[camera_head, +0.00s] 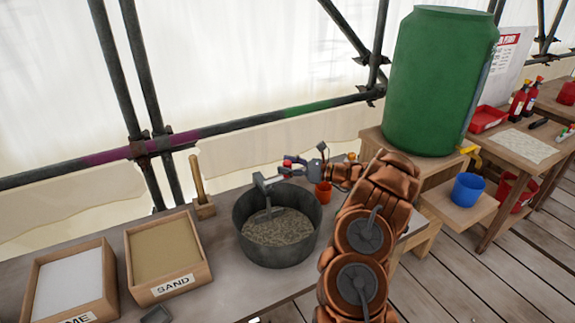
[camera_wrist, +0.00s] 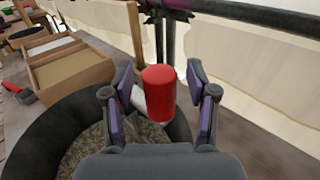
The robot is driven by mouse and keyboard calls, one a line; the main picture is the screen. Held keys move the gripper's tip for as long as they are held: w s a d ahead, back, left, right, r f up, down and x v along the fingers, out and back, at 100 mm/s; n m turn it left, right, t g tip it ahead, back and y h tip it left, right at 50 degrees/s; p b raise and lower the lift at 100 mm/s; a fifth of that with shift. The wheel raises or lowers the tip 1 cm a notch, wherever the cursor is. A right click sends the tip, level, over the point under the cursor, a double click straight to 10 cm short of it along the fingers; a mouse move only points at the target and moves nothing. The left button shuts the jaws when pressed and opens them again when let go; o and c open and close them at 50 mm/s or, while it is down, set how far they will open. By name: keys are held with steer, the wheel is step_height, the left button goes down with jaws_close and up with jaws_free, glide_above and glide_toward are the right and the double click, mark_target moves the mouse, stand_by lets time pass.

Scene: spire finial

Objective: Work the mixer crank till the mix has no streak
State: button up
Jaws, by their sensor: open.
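The dark round mixer tub (camera_head: 250,243) stands on the bench and holds a grey-tan, mottled mix (camera_head: 280,229). Whether streaks run through it is too small to tell. A grey crank (camera_head: 262,184) rises from the tub, with a red knob (camera_head: 287,163) at its end. My gripper (camera_head: 303,166) is at the tub's far right side, by the knob. In the wrist view the red knob (camera_wrist: 159,92) stands upright between my two open fingers, with a gap on each side. My gripper's body hides part of the tub in the wrist view.
A sand box (camera_head: 168,258) and a white-filled box (camera_head: 68,285) are left of the tub. A wooden-handled tool (camera_head: 198,185) stands behind. A green barrel (camera_head: 437,80) and blue bucket (camera_head: 467,189) are right.

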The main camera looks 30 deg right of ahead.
jaws_close()
stand_by(0.4)
